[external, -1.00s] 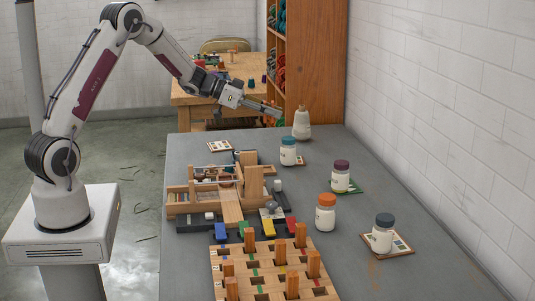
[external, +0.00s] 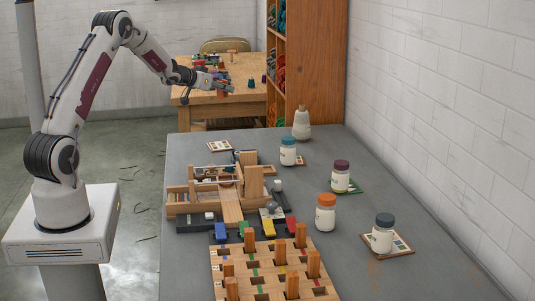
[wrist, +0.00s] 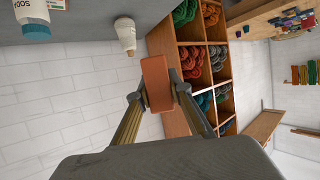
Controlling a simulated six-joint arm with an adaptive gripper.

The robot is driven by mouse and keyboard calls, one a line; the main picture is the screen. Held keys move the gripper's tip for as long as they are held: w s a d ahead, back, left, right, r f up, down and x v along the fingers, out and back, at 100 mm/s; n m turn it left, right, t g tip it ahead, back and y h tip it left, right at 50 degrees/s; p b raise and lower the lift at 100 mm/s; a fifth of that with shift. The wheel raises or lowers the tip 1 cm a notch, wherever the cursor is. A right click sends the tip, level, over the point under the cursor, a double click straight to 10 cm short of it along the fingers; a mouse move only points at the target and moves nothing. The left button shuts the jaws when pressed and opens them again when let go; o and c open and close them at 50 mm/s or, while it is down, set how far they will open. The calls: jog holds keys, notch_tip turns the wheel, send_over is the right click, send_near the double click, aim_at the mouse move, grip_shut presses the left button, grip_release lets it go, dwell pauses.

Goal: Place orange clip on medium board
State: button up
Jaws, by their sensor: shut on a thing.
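My gripper (external: 222,88) is raised beyond the far left part of the grey table, in front of the wooden table behind. In the wrist view its two fingers (wrist: 157,92) are shut on an orange-brown block-shaped piece, which looks like the orange clip (wrist: 157,72). The clip is held clear of any surface. A wooden board with upright pegs (external: 222,252) lies at the table's near edge. Small flat boards also lie on the table, one under the grey-lidded jar (external: 405,250) and one at the far left (external: 220,146). I cannot tell which one is the medium board.
White jars with orange (external: 326,214), purple (external: 341,178) and teal (external: 288,152) lids stand on the right side. A wooden apparatus (external: 232,205) and several coloured clips (external: 221,231) are at the left middle. A white bottle (external: 302,125) and a yarn shelf (external: 315,60) stand behind.

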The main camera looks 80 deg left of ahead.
jog(key=s+a+n+g+y, duration=0.1)
jog(key=s+a+n+y, duration=0.1)
jog(key=s+a, duration=0.25)
send_over(211, 147)
notch_tip(211, 147, down, 10)
jog(key=shift+d+f, duration=0.15)
jog(key=shift+f, duration=0.55)
jog(key=shift+f, duration=3.1)
jog(key=shift+f, duration=0.1)
jog(key=shift+f, duration=1.8)
jog(key=shift+f, duration=0.15)
jog(key=o, duration=0.9)
